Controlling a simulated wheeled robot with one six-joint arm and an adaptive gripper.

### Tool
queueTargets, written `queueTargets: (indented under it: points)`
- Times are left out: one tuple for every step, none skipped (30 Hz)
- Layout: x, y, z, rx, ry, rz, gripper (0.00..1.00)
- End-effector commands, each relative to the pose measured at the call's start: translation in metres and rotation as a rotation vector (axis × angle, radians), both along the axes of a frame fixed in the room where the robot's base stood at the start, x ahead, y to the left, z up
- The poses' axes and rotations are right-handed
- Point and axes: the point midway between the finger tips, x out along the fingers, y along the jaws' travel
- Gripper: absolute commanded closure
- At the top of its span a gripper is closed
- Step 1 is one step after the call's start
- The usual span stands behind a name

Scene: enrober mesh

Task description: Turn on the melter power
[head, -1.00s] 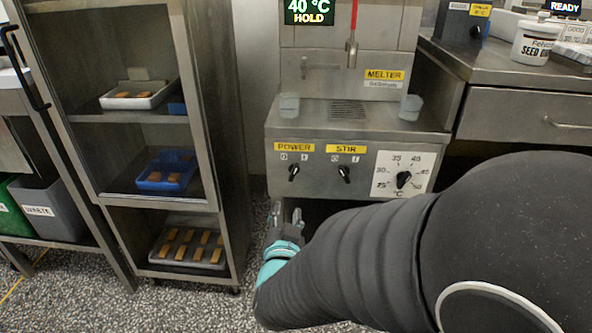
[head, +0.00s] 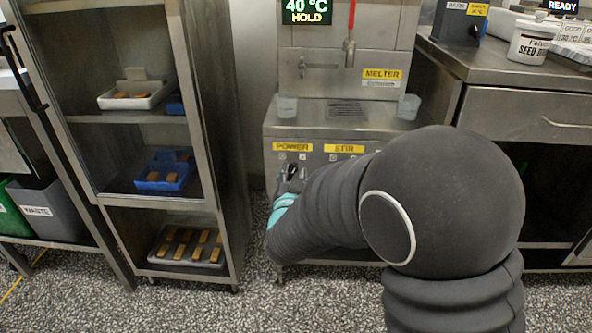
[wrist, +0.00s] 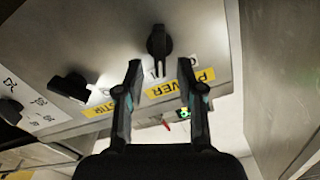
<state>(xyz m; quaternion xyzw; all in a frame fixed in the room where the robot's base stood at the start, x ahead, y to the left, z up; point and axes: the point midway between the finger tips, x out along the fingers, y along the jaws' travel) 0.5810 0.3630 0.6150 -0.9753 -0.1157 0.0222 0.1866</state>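The melter (head: 430,138) is a steel unit with yellow POWER (head: 292,147) and STIR labels on its front panel. The black power knob (wrist: 158,41) shows in the wrist view, beyond and roughly between my fingertips; my gripper largely covers it in the head view. My gripper (wrist: 162,68) is open and empty, its two fingers apart, close to the panel; it also shows in the head view (head: 290,174) below the POWER label. I cannot tell whether the fingers touch the knob. The stir knob (wrist: 70,86) sits to the left in the wrist view.
The melter's display (head: 306,11) reads 40 °C HOLD. A steel rack (head: 205,150) with trays stands to the left. A counter (head: 500,62) with a white jar (head: 530,42) is at the right. My arm hides the temperature dial in the head view.

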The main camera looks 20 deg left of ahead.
Motion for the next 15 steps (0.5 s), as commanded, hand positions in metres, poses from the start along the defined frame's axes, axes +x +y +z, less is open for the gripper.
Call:
queueTargets:
  points:
    - [0.006,0.001,0.000,0.000,-0.001,-0.001,0.62]
    - [0.008,0.002,0.000,0.000,-0.001,-0.001,0.62]
    - [0.011,0.002,0.000,0.000,-0.001,-0.001,0.62]
    - [0.013,0.003,0.000,0.000,-0.001,0.000,0.62]
    - [0.014,0.003,0.000,0.000,-0.001,0.000,0.62]
    - [0.015,0.003,0.000,-0.001,0.000,0.000,0.62]
    - [0.016,0.004,0.000,-0.001,0.000,0.000,0.62]
    - [0.017,0.004,0.000,-0.001,0.000,0.000,0.62]
    - [0.017,0.004,0.000,-0.001,0.000,0.000,0.62]
    - [0.017,0.004,0.000,-0.001,0.000,0.000,0.62]
    - [0.017,0.004,0.000,-0.001,0.000,0.000,0.62]
    - [0.017,0.004,0.000,-0.001,0.000,0.000,0.62]
    - [0.017,0.004,0.000,-0.001,0.000,0.000,0.62]
    - [0.017,0.004,0.000,-0.001,0.000,0.000,0.62]
    - [0.017,0.004,0.000,-0.001,0.000,0.000,0.62]
